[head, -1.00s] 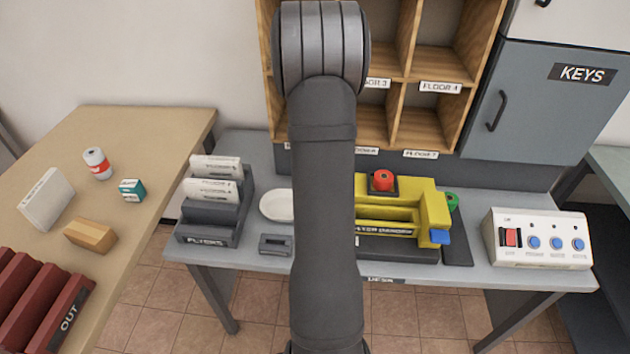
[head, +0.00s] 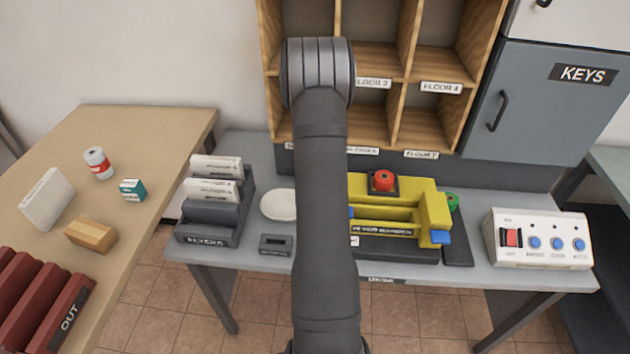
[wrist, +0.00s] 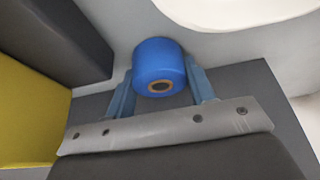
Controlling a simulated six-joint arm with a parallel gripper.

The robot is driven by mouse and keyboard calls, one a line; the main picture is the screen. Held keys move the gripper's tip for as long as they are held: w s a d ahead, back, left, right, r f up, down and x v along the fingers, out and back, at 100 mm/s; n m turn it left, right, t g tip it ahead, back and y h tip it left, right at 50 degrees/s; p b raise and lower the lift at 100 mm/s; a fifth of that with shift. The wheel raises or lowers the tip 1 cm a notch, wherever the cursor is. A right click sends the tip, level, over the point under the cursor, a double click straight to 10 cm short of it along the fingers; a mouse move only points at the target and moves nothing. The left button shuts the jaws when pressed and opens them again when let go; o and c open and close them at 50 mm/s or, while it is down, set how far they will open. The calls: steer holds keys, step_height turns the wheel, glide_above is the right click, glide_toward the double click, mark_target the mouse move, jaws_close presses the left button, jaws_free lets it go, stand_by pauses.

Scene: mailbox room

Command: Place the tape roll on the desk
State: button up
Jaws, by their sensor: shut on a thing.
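The blue tape roll (wrist: 158,66) shows in the wrist view, a short cylinder with a dark, brown-ringed hole facing the camera. My gripper (wrist: 160,78) is shut on it, with one blue finger at each side. In the head view my own arm hides the roll and most or all of the gripper. The grey desk (head: 262,152) stands in the middle of the head view. From the wrist view I cannot tell whether the roll touches the desk.
A white dish (head: 279,204) and flyer rack (head: 207,240) stand left of my arm. A yellow machine (head: 385,187) with a red button stands right of it. A white button box (head: 538,240) is at the desk's right. Wooden pigeonholes (head: 417,62) rise behind.

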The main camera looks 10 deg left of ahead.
steer(key=shift+f, duration=0.1)
steer(key=o, duration=1.1)
steer(key=shift+c, duration=0.2)
steer(key=v, duration=1.2)
steer(key=x, duration=1.1)
steer(key=shift+w+f, duration=0.1)
steer(key=shift+f, duration=0.1)
steer(key=shift+w, duration=0.15)
steer(key=shift+w+v, duration=0.15)
steer(key=shift+v, duration=0.6)
steer(key=shift+w+v, duration=0.15)
steer(key=shift+v, duration=0.55)
